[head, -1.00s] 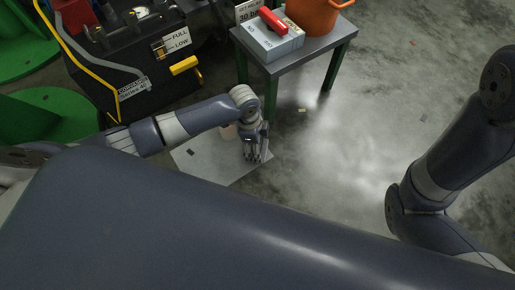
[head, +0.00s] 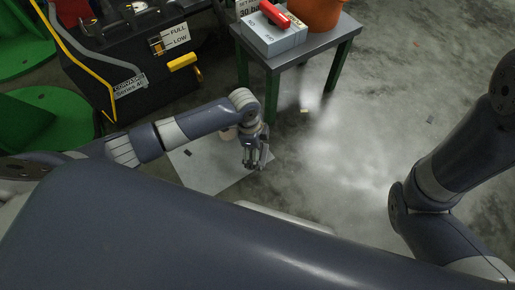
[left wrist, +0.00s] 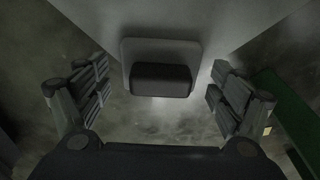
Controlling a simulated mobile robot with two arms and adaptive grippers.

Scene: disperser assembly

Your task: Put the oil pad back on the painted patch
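A light grey flat patch (head: 205,172) lies on the floor under my left forearm. It fills the top of the left wrist view (left wrist: 230,18). A grey plate with rounded corners (left wrist: 133,52), which looks like the oil pad, carries a black block-shaped grip (left wrist: 160,80). The plate overlaps the patch's near corner in that view; I cannot tell whether it touches the patch. My left gripper (left wrist: 157,93) is open, with fingers on both sides of the black grip and gaps between. In the head view, the left gripper (head: 254,160) is over the patch's right corner. My right gripper is out of view.
A small table with green legs (head: 318,55) stands behind my left gripper, bearing a grey box (head: 272,38) and an orange pot (head: 316,12). A black machine (head: 120,65) with a yellow handle (head: 182,62) stands at upper left. The floor at right is open.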

